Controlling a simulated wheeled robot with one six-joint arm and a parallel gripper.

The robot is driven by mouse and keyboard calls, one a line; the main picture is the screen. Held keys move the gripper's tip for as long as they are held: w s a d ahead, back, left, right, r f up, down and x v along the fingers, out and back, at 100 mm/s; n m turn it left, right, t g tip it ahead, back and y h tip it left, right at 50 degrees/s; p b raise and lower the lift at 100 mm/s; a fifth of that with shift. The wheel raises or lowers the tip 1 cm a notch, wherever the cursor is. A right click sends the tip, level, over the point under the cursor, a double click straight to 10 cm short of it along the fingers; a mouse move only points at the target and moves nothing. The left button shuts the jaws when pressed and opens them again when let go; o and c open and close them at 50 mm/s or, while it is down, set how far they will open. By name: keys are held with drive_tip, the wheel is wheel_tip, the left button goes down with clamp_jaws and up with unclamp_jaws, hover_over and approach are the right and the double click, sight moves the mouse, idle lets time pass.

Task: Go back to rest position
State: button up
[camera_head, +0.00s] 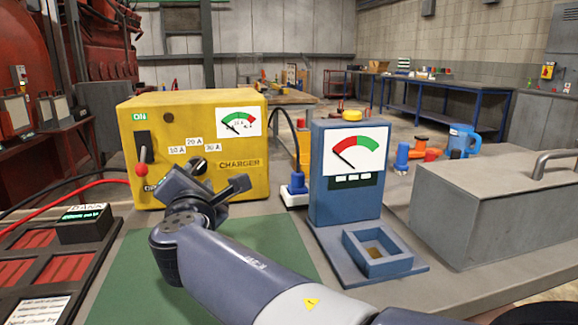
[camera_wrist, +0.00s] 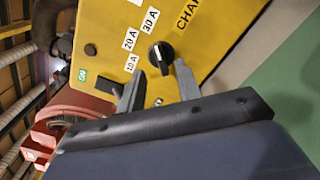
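The yellow charger (camera_head: 190,110) stands on the bench at the left, with a green ON label, a lever with a red knob (camera_head: 142,170) and a needle meter (camera_head: 239,122). Its black selector knob (camera_head: 198,165) sits below the 10 A, 20 A and 30 A labels. My gripper (camera_head: 217,178) is in front of the charger's lower face. In the wrist view my gripper (camera_wrist: 159,70) is open, its two fingers apart and nothing held. The selector knob (camera_wrist: 161,54) shows just beyond the fingertips, between them; contact cannot be told.
A blue meter stand (camera_head: 345,200) with an open square tray (camera_head: 380,255) is right of my arm. A grey lidded box (camera_head: 490,215) is farther right. A battery (camera_head: 83,222) with red and black cables is at the left. The green mat (camera_head: 125,280) is bare beside my arm.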

sight(197, 168)
drive_tip(key=v, duration=0.7)
drive_tip(key=x, duration=1.1)
drive_tip(key=shift+w+r, duration=0.1)
drive_tip(key=shift+w, duration=0.25)
drive_tip(key=shift+s+r+n+p, duration=0.2)
drive_tip(key=shift+n+p, duration=0.7)
drive_tip(key=shift+p, duration=0.2)
drive_tip(key=shift+a+n+p, duration=0.1)
drive_tip(key=shift+n+p, duration=1.1)
drive_tip(key=shift+p, duration=0.05)
drive_tip(key=shift+n+p, duration=1.2)
drive_tip(key=shift+p, duration=0.05)
drive_tip(key=shift+a+f+n, duration=0.1)
drive_tip(key=shift+f+n, duration=0.05)
drive_tip(key=shift+n, duration=0.15)
